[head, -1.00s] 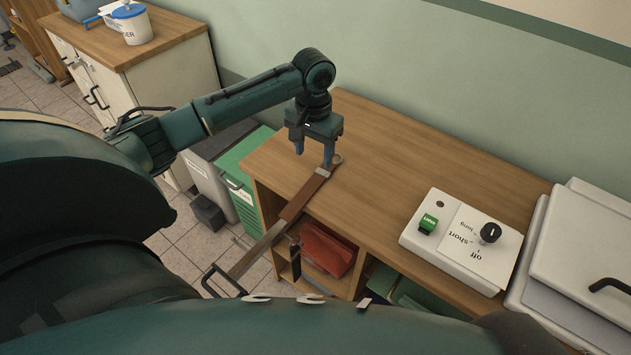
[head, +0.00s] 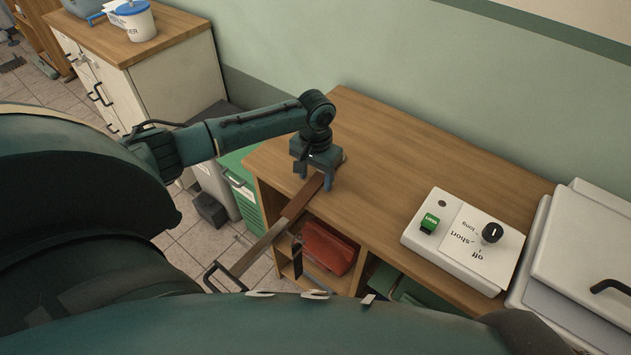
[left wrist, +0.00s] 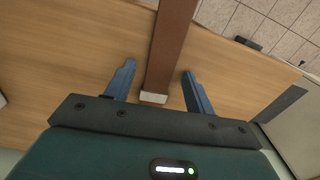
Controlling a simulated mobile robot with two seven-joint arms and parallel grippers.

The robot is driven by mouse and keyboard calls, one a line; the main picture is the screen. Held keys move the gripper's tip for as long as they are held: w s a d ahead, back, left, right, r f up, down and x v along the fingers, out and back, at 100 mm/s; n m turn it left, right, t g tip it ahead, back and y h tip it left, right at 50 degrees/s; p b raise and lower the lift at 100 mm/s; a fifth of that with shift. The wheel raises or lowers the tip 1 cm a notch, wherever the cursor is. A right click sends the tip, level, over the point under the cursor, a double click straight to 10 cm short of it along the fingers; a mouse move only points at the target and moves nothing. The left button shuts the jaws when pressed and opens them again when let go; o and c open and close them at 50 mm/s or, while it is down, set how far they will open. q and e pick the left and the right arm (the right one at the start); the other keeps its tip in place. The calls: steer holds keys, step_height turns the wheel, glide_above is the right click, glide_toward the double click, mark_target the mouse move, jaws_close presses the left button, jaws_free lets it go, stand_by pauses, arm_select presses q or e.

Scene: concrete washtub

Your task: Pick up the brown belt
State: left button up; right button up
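The brown belt (head: 300,201) lies over the front left edge of the wooden bench (head: 405,160) in the head view, its near part hanging down toward the floor. My left gripper (head: 314,181) is low over its end on the bench top, which the gripper partly hides. In the left wrist view the belt (left wrist: 172,40) runs between the two blue fingers of the left gripper (left wrist: 158,69), with a pale metal piece at its end. The fingers are open, with a gap on each side of the belt. My right gripper is not in view.
A white control box (head: 465,240) with a black knob and green switch stands on the bench to the right, beside a white lidded unit (head: 580,245). A red item (head: 327,248) sits on the shelf below. A green cabinet (head: 240,190) stands left of the bench. The bench middle is clear.

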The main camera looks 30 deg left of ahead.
arm_select(q)
steer(key=c, duration=1)
